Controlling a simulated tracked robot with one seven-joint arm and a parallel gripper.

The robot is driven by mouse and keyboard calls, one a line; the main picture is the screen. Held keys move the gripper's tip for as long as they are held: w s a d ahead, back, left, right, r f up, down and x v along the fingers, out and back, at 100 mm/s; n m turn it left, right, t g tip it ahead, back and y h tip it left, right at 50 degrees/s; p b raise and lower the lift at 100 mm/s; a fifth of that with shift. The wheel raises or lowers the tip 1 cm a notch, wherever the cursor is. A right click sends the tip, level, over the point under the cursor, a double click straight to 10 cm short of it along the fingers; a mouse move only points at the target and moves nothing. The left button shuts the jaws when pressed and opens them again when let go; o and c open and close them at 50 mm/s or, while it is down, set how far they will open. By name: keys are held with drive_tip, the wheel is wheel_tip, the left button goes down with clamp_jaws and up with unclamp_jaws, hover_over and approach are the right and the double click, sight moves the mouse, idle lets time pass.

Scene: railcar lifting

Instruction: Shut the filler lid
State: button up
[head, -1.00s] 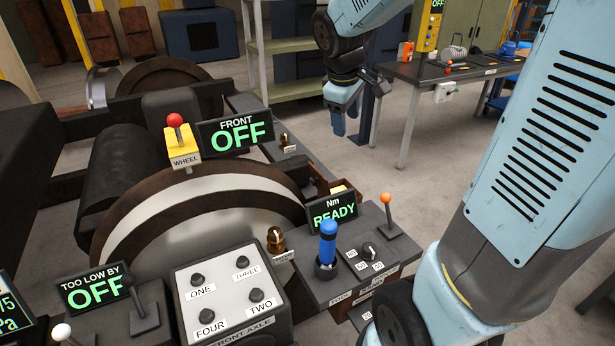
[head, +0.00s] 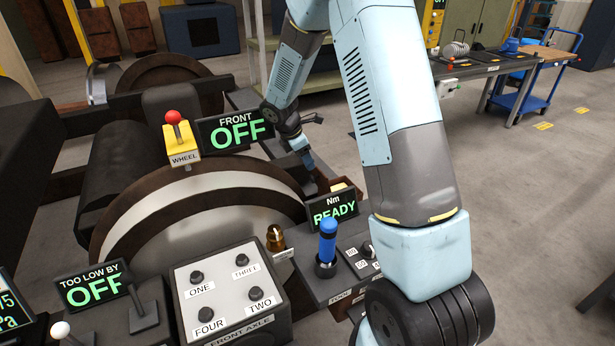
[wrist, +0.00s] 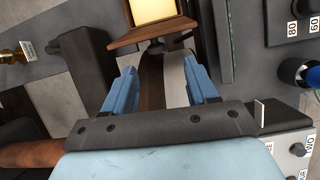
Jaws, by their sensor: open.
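My gripper (wrist: 160,82) is open, with its two blue fingers spread in the wrist view. In the head view its tip (head: 309,164) is behind the READY display, beside the wheel, and only partly shows. A brown housing (wrist: 152,38) with a cream-yellow face (wrist: 152,10) lies just beyond the fingertips at the top of the wrist view. Part of that cream face shows in the head view (head: 338,187). I cannot tell for certain which part is the filler lid. No contact between fingers and housing shows.
A blue-handled tool (head: 327,243) stands upright in front. The large wheel (head: 195,215) and the FRONT OFF display (head: 232,133) are to the left. Open floor (head: 540,190) is at the right.

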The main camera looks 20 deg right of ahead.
sight(312, 176)
drive_tip(key=shift+n, duration=0.4)
drive_tip(key=shift+w+a+x, duration=0.1)
drive_tip(key=shift+a+x, duration=0.05)
drive_tip(key=shift+x, duration=1.45)
drive_tip(key=shift+w+a+x, duration=0.1)
drive_tip(key=shift+x, duration=1.45)
drive_tip(key=shift+w+a+x, duration=0.1)
drive_tip(key=shift+a+x, duration=0.05)
drive_tip(key=shift+x, duration=1.45)
drive_tip(key=shift+f, duration=0.1)
drive_tip(key=shift+c, duration=0.5)
clamp_jaws()
